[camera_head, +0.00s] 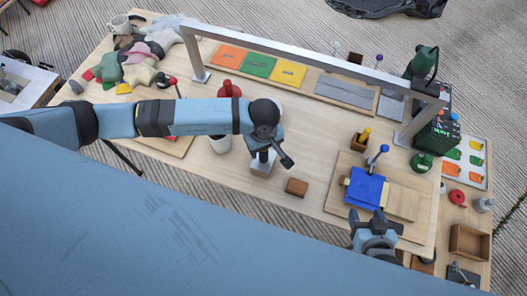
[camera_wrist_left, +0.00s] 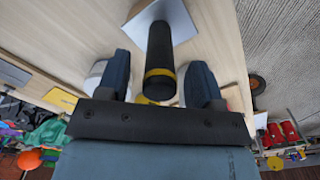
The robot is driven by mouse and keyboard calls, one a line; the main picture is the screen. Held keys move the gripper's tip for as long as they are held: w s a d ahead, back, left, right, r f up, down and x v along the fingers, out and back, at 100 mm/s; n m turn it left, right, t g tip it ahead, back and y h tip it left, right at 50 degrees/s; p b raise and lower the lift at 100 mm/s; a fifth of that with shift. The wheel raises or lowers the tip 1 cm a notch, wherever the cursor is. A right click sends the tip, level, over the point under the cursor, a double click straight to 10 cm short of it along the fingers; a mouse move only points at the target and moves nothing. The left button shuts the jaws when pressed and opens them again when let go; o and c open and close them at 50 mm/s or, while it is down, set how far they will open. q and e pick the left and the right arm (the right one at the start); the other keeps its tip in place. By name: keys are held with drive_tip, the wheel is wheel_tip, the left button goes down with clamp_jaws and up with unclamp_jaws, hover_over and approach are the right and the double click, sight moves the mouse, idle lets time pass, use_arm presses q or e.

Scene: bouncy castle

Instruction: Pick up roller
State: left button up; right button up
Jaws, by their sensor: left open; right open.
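My left gripper (camera_head: 284,158) is open above the middle of the table. In the left wrist view a black cylindrical handle with a yellow band (camera_wrist_left: 160,60) lies between the two spread fingers (camera_wrist_left: 158,82), with gaps on both sides. The handle rises from a pale metal plate or block (camera_wrist_left: 178,16), seen in the head view as a grey block (camera_head: 262,163) under the gripper. I cannot tell for sure whether this is the roller, as its working end is not clear. My right gripper (camera_head: 378,230) is open and empty near the front edge, below the blue sheet.
A blue sheet (camera_head: 364,188) lies on a wooden board at the right. A brown block (camera_head: 297,187) is close right of the left gripper. A metal frame (camera_head: 310,60) spans the table. A red-topped container (camera_head: 229,89) stands behind my left arm.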

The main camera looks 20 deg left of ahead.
use_arm(q)
drive_tip(key=shift+f, duration=0.4)
drive_tip(key=c, duration=1)
drive_tip(key=shift+r, duration=0.1)
